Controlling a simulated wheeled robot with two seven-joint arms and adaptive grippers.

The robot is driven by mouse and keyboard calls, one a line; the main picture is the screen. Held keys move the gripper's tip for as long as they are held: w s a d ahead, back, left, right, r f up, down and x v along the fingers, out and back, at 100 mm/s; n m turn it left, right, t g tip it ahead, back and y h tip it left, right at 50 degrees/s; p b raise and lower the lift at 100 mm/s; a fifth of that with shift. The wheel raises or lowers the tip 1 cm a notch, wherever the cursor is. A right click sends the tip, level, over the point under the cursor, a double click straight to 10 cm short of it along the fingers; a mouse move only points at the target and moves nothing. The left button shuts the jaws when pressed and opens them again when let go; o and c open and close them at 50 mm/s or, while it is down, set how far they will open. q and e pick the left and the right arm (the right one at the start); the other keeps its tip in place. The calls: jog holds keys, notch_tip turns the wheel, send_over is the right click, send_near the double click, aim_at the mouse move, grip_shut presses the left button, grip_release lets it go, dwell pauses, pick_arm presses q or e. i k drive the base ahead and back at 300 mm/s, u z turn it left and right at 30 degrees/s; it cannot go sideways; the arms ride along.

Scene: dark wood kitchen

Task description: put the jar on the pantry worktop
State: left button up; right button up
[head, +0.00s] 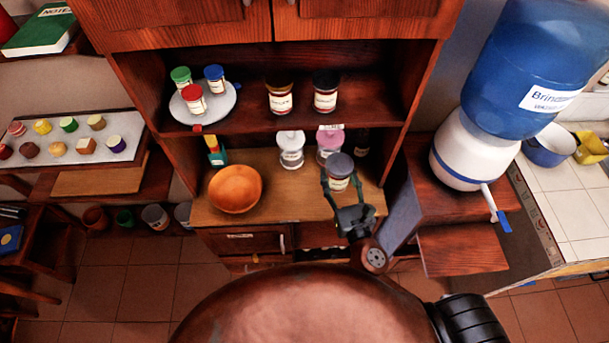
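A jar (339,172) with a dark grey lid and a pale label is between the fingers of my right gripper (340,183), near the front right of the pantry worktop (287,203). The fingers lie along both sides of the jar and appear closed on it. The jar looks upright. I cannot tell whether its base touches the worktop, as the gripper hides its lower part. The worktop is light wood under a dark shelf. My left gripper is not in view.
A white-lidded jar (291,150), a pink-lidded jar (329,143) and a dark bottle (359,141) stand at the worktop's back. A wooden bowl (235,188) is at its left. The shelf (250,117) above holds several jars. Worktop between bowl and gripper is clear.

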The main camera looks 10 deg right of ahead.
aim_at(302, 200)
jog(key=z, duration=1.6)
jog(key=k, duration=1.1)
jog(key=u, duration=1.25)
jog(key=i, duration=0.5)
jog(key=z, duration=0.05)
